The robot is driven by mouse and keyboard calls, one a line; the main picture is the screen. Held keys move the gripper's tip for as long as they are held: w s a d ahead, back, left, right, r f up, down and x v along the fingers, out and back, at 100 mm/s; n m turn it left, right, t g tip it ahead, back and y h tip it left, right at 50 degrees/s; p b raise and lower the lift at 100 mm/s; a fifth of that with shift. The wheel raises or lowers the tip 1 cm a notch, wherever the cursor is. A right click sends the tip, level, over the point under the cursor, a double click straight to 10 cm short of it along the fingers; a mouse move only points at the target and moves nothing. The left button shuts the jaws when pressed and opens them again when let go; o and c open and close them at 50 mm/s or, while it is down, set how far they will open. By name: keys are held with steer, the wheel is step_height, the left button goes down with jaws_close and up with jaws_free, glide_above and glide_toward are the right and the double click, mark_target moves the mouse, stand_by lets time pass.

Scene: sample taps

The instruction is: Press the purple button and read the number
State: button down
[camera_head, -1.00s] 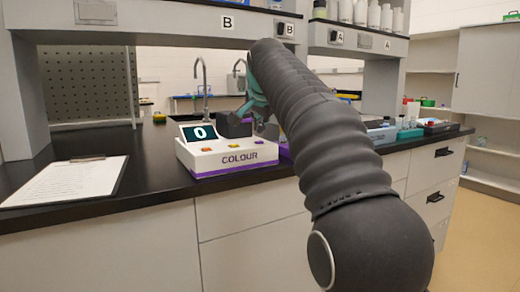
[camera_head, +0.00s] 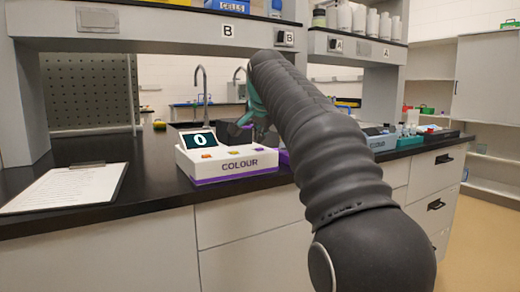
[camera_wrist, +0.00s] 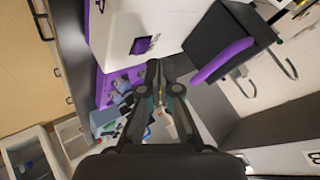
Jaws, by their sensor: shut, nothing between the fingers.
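The white device marked COLOUR (camera_head: 235,168), with a purple base edge, stands on the black bench. Its tilted screen (camera_head: 198,140) reads 0. On its top are an orange button (camera_head: 207,156), a yellow button (camera_head: 232,150) and a purple button at the right (camera_head: 258,149). The purple button also shows in the wrist view (camera_wrist: 141,45), on the white top, left of and beyond my fingertips. My gripper (camera_wrist: 164,68) is shut and empty, apart from the button. In the head view my teal gripper (camera_head: 251,105) is above the device's back right, partly hidden by my arm.
A dark block with a purple strip (camera_wrist: 222,50) stands beside the gripper in the wrist view. A clipboard with paper (camera_head: 65,188) lies left of the device. Bottles and trays (camera_head: 405,135) stand on the right bench. A shelf (camera_head: 150,24) overhangs the bench.

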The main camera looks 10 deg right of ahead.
mark_target(260, 149)
steer(key=shift+f, duration=0.15)
stand_by(0.5)
steer(key=shift+f, duration=0.3)
steer(key=shift+f+b, duration=0.35)
steer(key=shift+b, duration=0.15)
stand_by(0.6)
steer(key=shift+r, duration=0.1)
steer(key=shift+r+p, duration=0.7)
steer(key=shift+p, duration=0.25)
step_height(260, 149, up, 3)
steer(key=p, duration=0.2)
steer(key=shift+f+p, duration=0.15)
steer(key=shift+p, duration=0.25)
steer(key=shift+r, duration=1.15)
